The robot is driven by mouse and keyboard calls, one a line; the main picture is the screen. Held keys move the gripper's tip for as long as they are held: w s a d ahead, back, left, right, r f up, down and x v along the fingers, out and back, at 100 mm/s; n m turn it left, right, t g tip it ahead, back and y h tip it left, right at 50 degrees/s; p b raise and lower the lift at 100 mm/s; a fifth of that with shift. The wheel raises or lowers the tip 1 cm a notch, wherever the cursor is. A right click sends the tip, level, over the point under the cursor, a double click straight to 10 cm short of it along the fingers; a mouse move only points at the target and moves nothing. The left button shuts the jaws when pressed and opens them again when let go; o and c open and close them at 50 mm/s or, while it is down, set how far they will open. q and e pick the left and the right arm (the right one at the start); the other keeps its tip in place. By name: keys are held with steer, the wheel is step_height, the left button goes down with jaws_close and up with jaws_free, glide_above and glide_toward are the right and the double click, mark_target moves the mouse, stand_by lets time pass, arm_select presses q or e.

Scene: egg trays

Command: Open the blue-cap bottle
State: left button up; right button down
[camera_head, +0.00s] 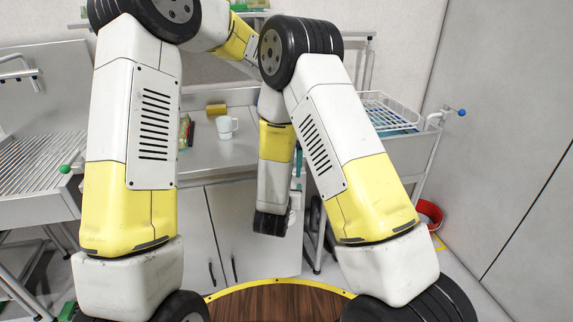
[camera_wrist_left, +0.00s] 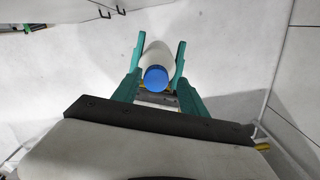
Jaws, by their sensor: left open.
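In the left wrist view, a pale bottle (camera_wrist_left: 157,52) with a blue cap (camera_wrist_left: 156,79) lies between the teal fingers of my left gripper (camera_wrist_left: 159,62). The cap end faces the camera. The left gripper is open, with a finger on each side of the bottle; I cannot tell whether either touches it. In the head view the bottle and left gripper are not visible. There, a thin teal strip, seemingly a finger of my right gripper (camera_head: 298,170), shows beside my hanging right forearm. Its jaws are mostly hidden.
A white mug (camera_head: 226,127) and a yellow block (camera_head: 216,109) stand on the grey worktop (camera_head: 205,155), above closed cabinet doors. A white wire rack (camera_head: 388,111) sits on a cart at the right. A red bucket (camera_head: 429,214) stands on the floor near the wall.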

arm_select(q)
steer(key=shift+d, duration=0.1)
jaws_close()
steer(key=n, duration=0.3)
steer(key=shift+d, duration=0.1)
steer(key=n, duration=0.4)
steer(key=shift+n, duration=0.3)
steer(key=n, duration=0.7)
steer(key=shift+w+r, duration=0.1)
steer(key=shift+w, duration=0.05)
steer(key=n, duration=0.6)
steer(key=shift+n, duration=0.4)
steer(key=n, duration=0.4)
steer(key=shift+r+n, duration=0.1)
steer(key=shift+n, duration=0.3)
steer(key=n, duration=0.4)
steer(key=shift+a, duration=0.25)
steer(key=shift+w, duration=0.1)
